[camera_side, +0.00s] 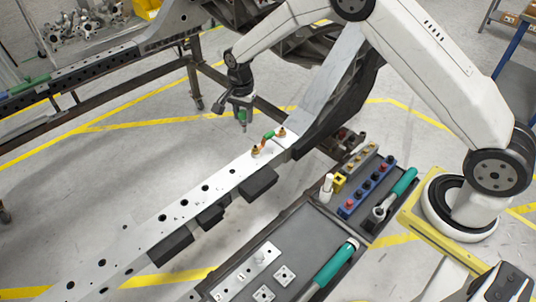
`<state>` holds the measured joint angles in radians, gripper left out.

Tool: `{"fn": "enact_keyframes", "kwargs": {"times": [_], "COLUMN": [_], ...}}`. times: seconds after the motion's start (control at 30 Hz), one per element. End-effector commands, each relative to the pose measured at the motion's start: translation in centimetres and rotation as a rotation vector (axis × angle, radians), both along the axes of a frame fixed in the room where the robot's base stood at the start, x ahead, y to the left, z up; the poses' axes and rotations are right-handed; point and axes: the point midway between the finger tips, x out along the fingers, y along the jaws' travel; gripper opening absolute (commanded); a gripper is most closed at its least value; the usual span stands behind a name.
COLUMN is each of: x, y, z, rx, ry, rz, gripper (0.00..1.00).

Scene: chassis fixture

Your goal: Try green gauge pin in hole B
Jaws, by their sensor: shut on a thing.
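My gripper (241,108) is at the upper middle, pointing down above the far side of the white perforated rail (180,208). It is shut on a small green pin (243,117), seen below the jaws. The pin appears upright and apart from the rail. The rail has several dark holes along its top; no letters are legible, so I cannot tell which is hole B. Jaw detail is small.
A dark tool tray (312,228) lies right of the rail, with a green-handled tool (334,266) and metal plates (247,272). A blue rack (366,188) holds several red and black-topped pins. A white bottle (326,187) and yellow block (340,181) stand beside it.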

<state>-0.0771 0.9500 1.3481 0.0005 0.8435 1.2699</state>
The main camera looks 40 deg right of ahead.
Motion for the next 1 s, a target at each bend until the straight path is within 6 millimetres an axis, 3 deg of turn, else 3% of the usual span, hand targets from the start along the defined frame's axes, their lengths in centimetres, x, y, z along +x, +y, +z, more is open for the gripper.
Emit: {"fn": "enact_keyframes", "kwargs": {"times": [0.03, 0.3, 0.6, 0.8, 1.0], "x": [0.5, 1.6, 0.8, -0.1, -0.1], "y": [2.0, 11.3, 20.4, 24.4, 24.2], "z": [0.0, 0.0, 0.1, 0.2, -2.7], "rx": [0.000, 0.000, 0.000, 0.000, 0.000], "ry": [-0.001, -0.001, 0.000, -0.001, 0.002], "rz": [0.035, 0.195, 0.344, 0.410, 0.408], "gripper": [0.00, 0.00, 0.00, 0.00, 0.00]}}
